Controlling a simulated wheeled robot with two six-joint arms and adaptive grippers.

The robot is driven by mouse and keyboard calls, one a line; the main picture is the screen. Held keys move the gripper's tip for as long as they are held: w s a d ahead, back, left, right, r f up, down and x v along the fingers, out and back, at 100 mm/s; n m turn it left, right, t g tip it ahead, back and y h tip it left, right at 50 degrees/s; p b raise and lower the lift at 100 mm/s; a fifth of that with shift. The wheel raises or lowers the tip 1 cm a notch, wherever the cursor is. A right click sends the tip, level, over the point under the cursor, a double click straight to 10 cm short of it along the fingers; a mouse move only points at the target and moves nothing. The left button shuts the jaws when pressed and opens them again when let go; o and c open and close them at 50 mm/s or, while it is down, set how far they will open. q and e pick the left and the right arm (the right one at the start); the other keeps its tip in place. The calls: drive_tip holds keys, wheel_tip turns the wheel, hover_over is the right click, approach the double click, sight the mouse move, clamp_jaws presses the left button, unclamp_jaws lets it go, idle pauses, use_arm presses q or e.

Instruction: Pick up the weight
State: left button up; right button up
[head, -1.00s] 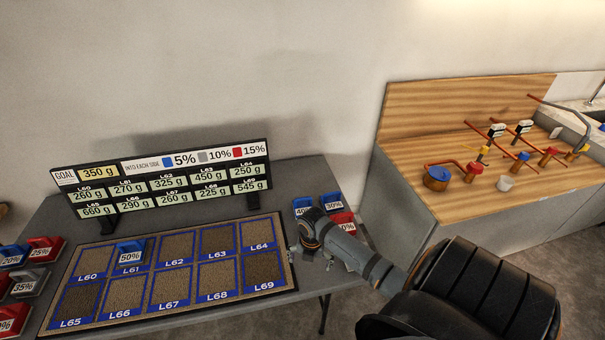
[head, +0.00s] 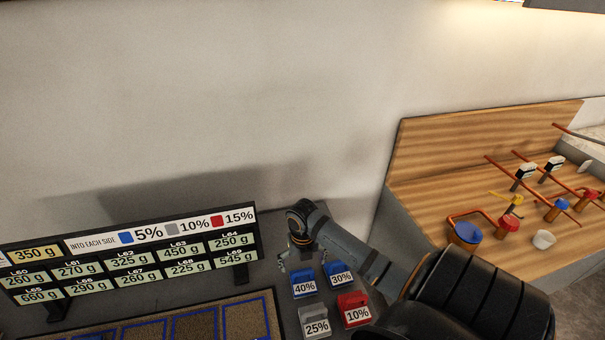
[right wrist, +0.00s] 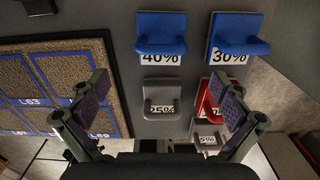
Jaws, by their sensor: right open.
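My right gripper (head: 295,262) is open and empty, pointing down by the back left of a group of weights. In the right wrist view its fingers (right wrist: 161,88) are spread wide. A grey 25% weight (right wrist: 161,95) lies between them in the picture; the head view shows this weight too (head: 315,314). Behind it are a blue 40% weight (head: 304,278) and a blue 30% weight (head: 340,272). A red 10% weight (head: 352,304) is at the right, partly hidden by the right finger in the wrist view. The task does not say which weight. My left gripper is out of view.
A sign board (head: 130,250) with gram values stands at the back of the table. The tray of labelled pads (right wrist: 50,75) is left of the weights. A wooden bench (head: 440,190) with pipes and valves stands at the right.

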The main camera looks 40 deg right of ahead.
sight(303, 275)
wheel_tip(303, 275, down, 5)
drive_tip(key=shift+r, duration=0.15)
drive_tip(key=shift+f+p, duration=0.3)
drive_tip(key=shift+f, duration=0.25)
wheel_tip(303, 275, down, 5)
drive_tip(key=shift+w+d+r+p, duration=0.1)
drive_tip(key=shift+d+p, duration=0.05)
drive_tip(key=shift+p, duration=0.4)
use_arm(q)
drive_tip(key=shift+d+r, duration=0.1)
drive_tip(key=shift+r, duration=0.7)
use_arm(e)
drive_tip(key=c, duration=1.4)
